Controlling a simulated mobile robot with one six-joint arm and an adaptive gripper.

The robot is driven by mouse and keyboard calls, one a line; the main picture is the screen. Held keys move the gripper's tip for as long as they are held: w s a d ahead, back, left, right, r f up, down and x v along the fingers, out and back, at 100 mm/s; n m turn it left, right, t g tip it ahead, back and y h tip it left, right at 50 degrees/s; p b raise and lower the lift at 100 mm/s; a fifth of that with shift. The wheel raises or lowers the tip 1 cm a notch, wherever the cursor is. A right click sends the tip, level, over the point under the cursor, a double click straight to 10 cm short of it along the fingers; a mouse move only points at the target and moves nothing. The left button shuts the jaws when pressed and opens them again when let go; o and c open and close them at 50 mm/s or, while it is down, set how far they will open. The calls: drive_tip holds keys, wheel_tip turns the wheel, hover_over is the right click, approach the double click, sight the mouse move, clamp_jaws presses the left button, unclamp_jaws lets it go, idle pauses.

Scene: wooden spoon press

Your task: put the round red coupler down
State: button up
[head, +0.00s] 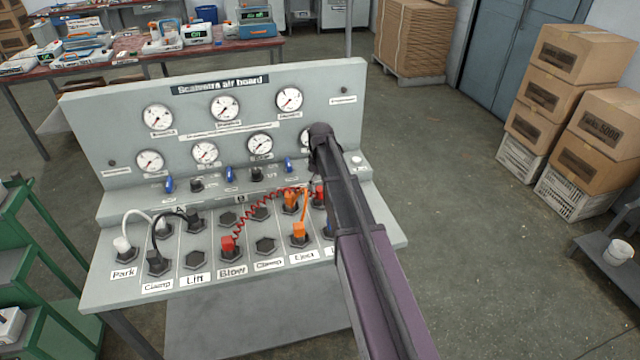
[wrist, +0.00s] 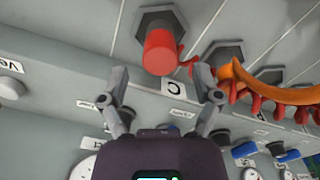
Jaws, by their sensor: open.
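The round red coupler (wrist: 160,52) stands at a dark hexagonal socket (wrist: 178,18) in the wrist view, its coiled red hose leaving to the right. My gripper (wrist: 161,76) is open, with one finger on each side of the coupler's near end and gaps visible. In the head view this red coupler (head: 319,192) shows beside my arm, in the upper socket row near the board's right end. The red coil (head: 262,208) runs from there to another red coupler (head: 228,246) at the socket labelled Blow. My arm hides part of the right end.
Orange couplers joined by an orange hose (head: 305,208) stand close left of my arm; the hose (wrist: 275,94) also shows in the wrist view. White and black hoses (head: 160,222) are at the left. Blue valves (head: 229,173) and gauges rise behind. Several cartons stand at the right.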

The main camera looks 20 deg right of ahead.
sight(320, 189)
drive_tip(key=shift+r+p, duration=3.05)
drive_tip(key=shift+r, duration=0.35)
drive_tip(key=s+a+m, duration=0.2)
drive_tip(key=s+a, duration=0.2)
drive_tip(key=s, duration=0.8)
drive_tip(key=s+a+m, duration=0.3)
drive_tip(key=s+a, duration=0.1)
drive_tip(key=s, duration=0.8)
drive_tip(key=shift+s+a, duration=0.4)
